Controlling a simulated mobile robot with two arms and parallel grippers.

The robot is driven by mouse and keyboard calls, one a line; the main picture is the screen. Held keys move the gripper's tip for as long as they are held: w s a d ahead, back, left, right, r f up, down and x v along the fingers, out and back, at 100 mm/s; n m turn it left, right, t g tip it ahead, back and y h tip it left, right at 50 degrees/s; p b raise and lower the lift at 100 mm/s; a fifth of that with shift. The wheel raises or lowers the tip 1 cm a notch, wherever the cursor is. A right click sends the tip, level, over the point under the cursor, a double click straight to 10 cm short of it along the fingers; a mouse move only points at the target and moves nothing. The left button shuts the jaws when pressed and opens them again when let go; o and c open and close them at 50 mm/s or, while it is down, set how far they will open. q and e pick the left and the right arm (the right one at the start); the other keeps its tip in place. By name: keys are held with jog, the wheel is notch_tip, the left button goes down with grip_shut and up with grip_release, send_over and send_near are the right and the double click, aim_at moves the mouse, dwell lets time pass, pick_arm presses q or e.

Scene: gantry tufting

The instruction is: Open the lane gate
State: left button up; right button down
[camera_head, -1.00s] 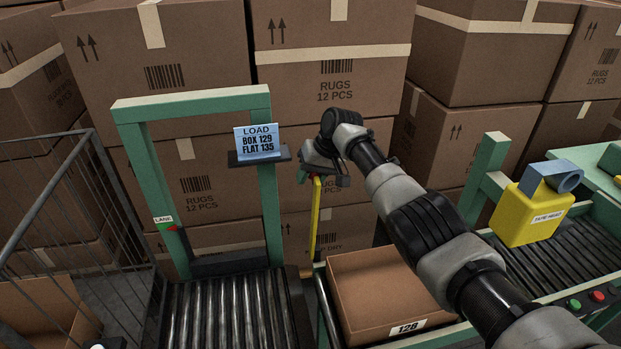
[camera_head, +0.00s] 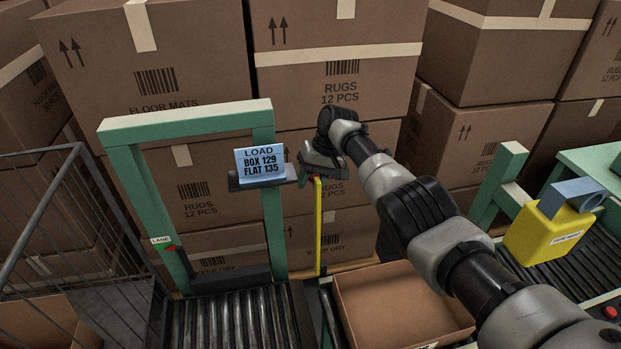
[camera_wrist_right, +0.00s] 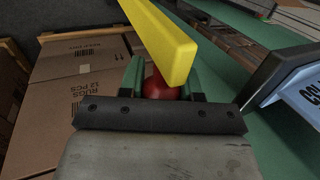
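The lane gate is a pale green frame (camera_head: 190,122) with a dark bar (camera_head: 228,280) low across its opening, above the rollers. A LANE label (camera_head: 160,240) with a small red piece sits on its left post. A tall yellow lever (camera_head: 318,230) stands right of the frame; it also shows in the right wrist view (camera_wrist_right: 165,40). My right gripper (camera_head: 308,178) is at the lever's top. In the right wrist view its green fingertips (camera_wrist_right: 164,82) lie on both sides of a red knob (camera_wrist_right: 160,88) and appear to touch it. My left gripper is not in view.
A blue LOAD sign (camera_head: 260,164) on a dark shelf is close left of my right gripper. An open cardboard box (camera_head: 395,305) stands below my arm. Stacked cartons (camera_head: 330,100) fill the back. A wire cage (camera_head: 38,215) stands at left.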

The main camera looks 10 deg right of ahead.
jog(key=c, duration=0.8)
grip_release()
jog(key=shift+f, duration=0.25)
jog(key=shift+r, duration=0.1)
jog(key=shift+r, duration=0.2)
jog(key=b+v, duration=0.3)
jog(key=v, duration=0.7)
jog(key=shift+r, duration=0.1)
